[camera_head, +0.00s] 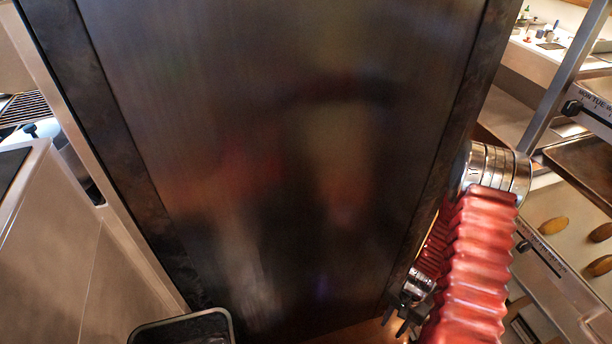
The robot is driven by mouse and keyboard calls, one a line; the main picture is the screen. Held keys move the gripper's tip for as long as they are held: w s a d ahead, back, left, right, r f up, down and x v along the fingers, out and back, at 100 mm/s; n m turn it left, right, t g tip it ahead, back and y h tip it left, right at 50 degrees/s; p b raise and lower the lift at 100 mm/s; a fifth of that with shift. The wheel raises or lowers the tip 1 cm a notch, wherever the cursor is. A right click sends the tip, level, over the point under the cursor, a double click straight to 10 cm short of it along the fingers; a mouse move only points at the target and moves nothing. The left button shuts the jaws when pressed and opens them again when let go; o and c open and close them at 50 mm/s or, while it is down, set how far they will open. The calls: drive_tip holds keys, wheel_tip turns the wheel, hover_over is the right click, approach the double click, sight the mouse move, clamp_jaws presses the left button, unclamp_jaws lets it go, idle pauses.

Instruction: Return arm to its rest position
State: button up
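My arm, in a red ribbed sleeve with a metal joint at its top, is folded at the right of the head view. My gripper (397,323) is small and low in the picture, partly beside the red sleeve. Its two dark fingers point down and look apart, with nothing seen between them. It hangs in front of the lower right edge of a large dark metal panel (280,150).
A dark open-topped container (182,318) is at the bottom left. A pale counter (50,240) and a grill grate (24,107) are at the left. At the right, a rack holds a dark tray (585,165) above a surface with several oval yellow-brown items (552,226).

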drive_tip(key=w+a+r+n, duration=0.1)
drive_tip(key=a+r+n, duration=0.1)
drive_tip(key=r, duration=1.1)
drive_tip(key=w+a+r+n, duration=0.1)
drive_tip(key=a+r+n, duration=0.15)
drive_tip(key=r, duration=0.95)
drive_tip(key=s+a+r+n+t, duration=0.1)
drive_tip(key=s+a+r+t, duration=0.1)
drive_tip(key=r, duration=0.7)
drive_tip(key=s+a+r+n+t+h, duration=0.1)
drive_tip(key=s+a+r+n+t, duration=0.1)
drive_tip(key=r, duration=0.8)
drive_tip(key=s+a+r+n+t, duration=0.1)
drive_tip(key=s+a+r+t, duration=0.2)
drive_tip(key=r, duration=0.7)
drive_tip(key=shift+s+a+n+t+h, duration=0.3)
drive_tip(key=shift+s+a+n+h, duration=0.1)
drive_tip(key=shift+s+a, duration=0.3)
drive_tip(key=shift+s, duration=0.1)
